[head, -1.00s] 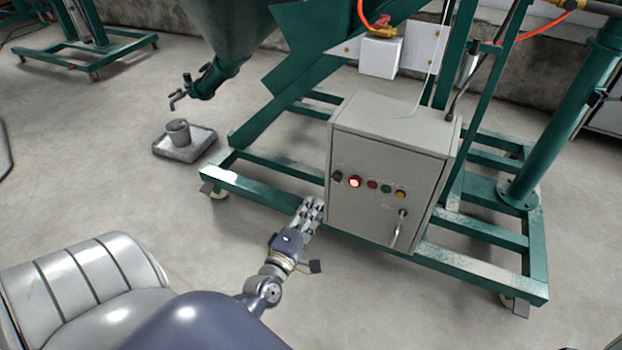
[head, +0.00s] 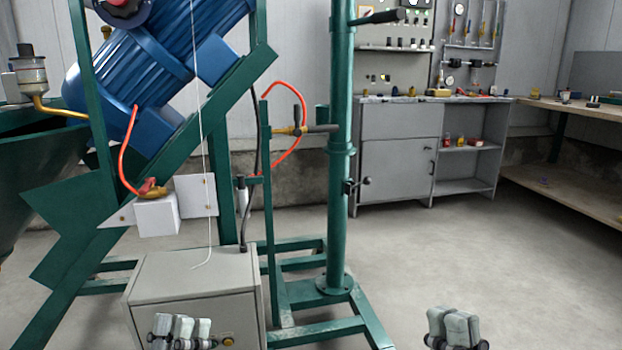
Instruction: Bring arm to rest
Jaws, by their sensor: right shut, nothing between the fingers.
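My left gripper (head: 181,331) shows at the bottom edge, in front of the grey control box (head: 190,275). Only its grey finger pads show, and I cannot tell if they are closed. My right gripper (head: 454,328) shows at the bottom edge further right, over bare floor. It is shut and empty. The arms behind both grippers are out of view.
A green steel frame (head: 340,200) with a blue motor (head: 135,85) stands ahead and left, with red hoses. A grey cabinet (head: 400,150) and a wooden bench (head: 565,195) stand at the back right. The floor (head: 480,260) right of the frame is clear.

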